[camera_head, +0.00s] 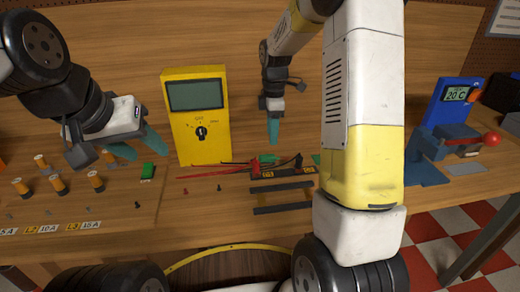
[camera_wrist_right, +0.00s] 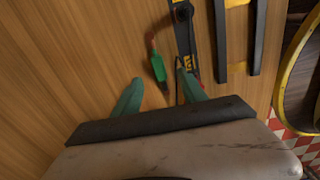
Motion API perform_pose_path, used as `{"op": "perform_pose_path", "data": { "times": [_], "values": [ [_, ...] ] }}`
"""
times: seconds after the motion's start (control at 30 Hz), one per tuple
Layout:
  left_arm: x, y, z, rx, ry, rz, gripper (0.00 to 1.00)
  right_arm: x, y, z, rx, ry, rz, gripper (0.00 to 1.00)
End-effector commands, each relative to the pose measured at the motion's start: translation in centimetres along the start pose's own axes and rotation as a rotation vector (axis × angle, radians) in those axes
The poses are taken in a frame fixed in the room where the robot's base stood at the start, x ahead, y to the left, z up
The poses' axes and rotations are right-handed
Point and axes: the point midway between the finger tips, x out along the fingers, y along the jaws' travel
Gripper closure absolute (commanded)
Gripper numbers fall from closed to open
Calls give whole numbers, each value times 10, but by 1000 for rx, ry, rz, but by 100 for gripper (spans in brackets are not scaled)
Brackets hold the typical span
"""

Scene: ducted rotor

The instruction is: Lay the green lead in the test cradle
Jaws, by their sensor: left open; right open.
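The green lead's clip (camera_wrist_right: 158,68) lies on the wood in the right wrist view, with a thin reddish wire at its upper end. In the head view a bit of green (camera_head: 316,158) shows beside my right arm, which hides the area beyond. The dark slatted frame, apparently the test cradle (camera_head: 283,187), lies nearby; its bars (camera_wrist_right: 220,40) show in the wrist view. My right gripper (camera_head: 273,131) is open and empty, pointing down behind the frame; its fingertips (camera_wrist_right: 158,92) appear either side of the clip's lower end. My left gripper (camera_head: 136,148) is open and empty over the left bench.
A yellow meter (camera_head: 201,135) stands behind the red leads (camera_head: 215,172). A blue device (camera_head: 447,108) and a vise (camera_head: 432,160) stand at right.

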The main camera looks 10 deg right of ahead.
Motion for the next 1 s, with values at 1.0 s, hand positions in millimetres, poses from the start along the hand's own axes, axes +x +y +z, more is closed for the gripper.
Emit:
{"op": "perform_pose_path", "data": {
  "times": [1.0],
  "values": [
    [0,0,0,0,0,0,52,88,6,-2,-47,-7,-14,55]
  ]
}}
